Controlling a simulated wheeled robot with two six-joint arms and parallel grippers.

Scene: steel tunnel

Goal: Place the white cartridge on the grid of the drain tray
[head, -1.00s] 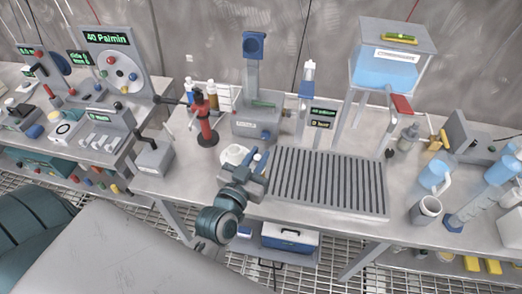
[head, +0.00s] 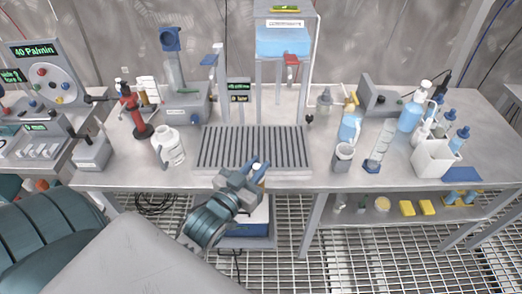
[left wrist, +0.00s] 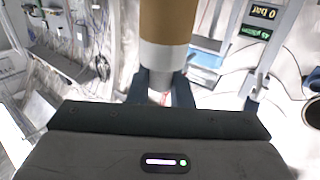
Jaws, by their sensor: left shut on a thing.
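The drain tray (head: 290,172) lies on the steel bench, with its dark slatted grid (head: 250,143) bare. My left gripper (head: 255,169) is at the tray's front edge in the head view, with its blue fingertips close together. In the left wrist view my left gripper (left wrist: 160,92) is shut on a cylinder, the cartridge (left wrist: 164,54), with a white lower band and a tan-brown part above. Its top runs out of the frame. In the head view the cartridge is mostly hidden by the gripper. My right gripper is not in view.
A white jug (head: 168,147) stands left of the tray, near a red stand (head: 132,112). A blue tank (head: 284,42) on legs rises behind the tray. A grey cup (head: 343,158) and a measuring cylinder (head: 381,146) stand to the right.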

